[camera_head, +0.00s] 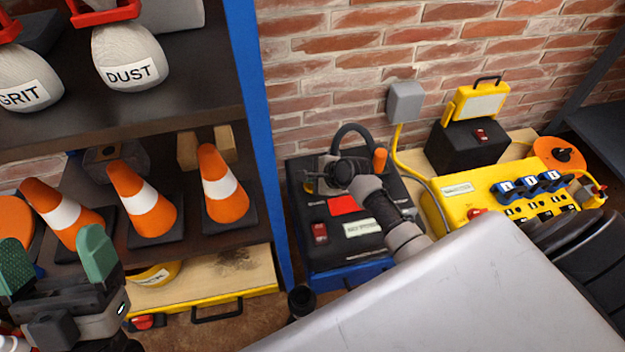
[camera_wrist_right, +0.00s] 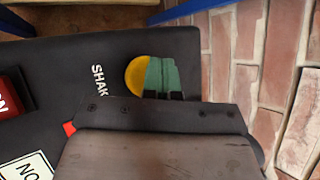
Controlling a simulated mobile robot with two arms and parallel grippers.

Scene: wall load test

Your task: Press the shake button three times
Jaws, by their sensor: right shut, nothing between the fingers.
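The shake button is a yellow round button (camera_wrist_right: 132,75) on a black panel, beside white lettering of which "SHAK" shows in the right wrist view. My right gripper (camera_wrist_right: 163,77) is shut and empty, its green fingertips over the button and hiding one side of it. I cannot tell whether they touch it or whether it is pressed in. In the head view my right wrist and hand reach over the black-topped box (camera_head: 300,190), and the button is hidden there. My left gripper (camera_head: 55,262) is open and empty at lower left, in front of the shelf.
The box top also carries a red switch (camera_head: 320,232) and a white label (camera_head: 363,228). A blue-edged shelf with orange cones (camera_head: 222,185) stands at left. A yellow power unit (camera_head: 475,200) is at right. The brick wall (camera_head: 340,60) is close behind.

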